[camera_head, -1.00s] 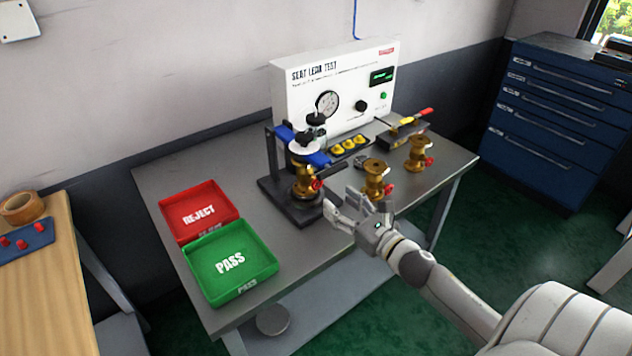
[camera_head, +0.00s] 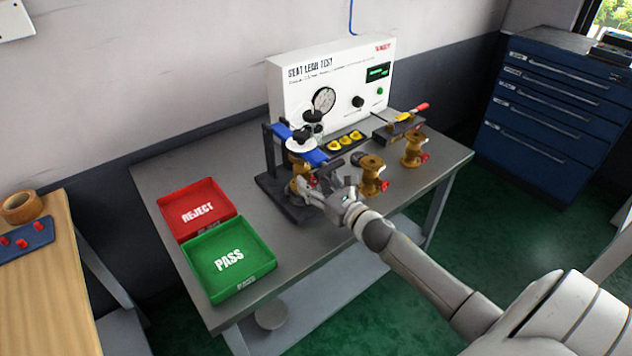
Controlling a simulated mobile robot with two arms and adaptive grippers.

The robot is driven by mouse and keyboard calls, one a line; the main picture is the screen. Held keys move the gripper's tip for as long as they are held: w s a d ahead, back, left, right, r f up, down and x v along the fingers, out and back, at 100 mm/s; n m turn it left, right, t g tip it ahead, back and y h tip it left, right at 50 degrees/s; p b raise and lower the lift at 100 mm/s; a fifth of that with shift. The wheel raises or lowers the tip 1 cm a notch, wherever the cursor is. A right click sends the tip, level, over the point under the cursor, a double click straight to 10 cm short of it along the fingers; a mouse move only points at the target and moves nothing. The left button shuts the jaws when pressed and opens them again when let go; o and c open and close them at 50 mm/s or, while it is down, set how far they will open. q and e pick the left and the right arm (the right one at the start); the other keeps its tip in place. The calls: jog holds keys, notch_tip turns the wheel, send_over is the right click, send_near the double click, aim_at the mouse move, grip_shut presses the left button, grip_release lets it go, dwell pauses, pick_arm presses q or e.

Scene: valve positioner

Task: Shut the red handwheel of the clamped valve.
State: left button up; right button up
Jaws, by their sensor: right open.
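The clamped brass valve (camera_head: 299,184) stands upright in the black fixture (camera_head: 271,190) under a blue clamp bar (camera_head: 314,157). Its red handwheel (camera_head: 312,180) faces right and is mostly hidden by my gripper. My right gripper (camera_head: 318,190) is open, with its fingers at the handwheel. I cannot tell whether they touch it. My left gripper is not in view.
Two loose brass valves (camera_head: 371,175) and (camera_head: 414,147) stand to the right on the grey bench (camera_head: 160,170). The white test panel (camera_head: 300,95) is behind. A red REJECT tray (camera_head: 185,193) and a green PASS tray (camera_head: 268,262) are at left.

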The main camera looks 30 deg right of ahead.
jog(key=c, duration=1)
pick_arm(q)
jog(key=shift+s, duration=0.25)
pick_arm(e)
jog(key=shift+c, duration=0.2)
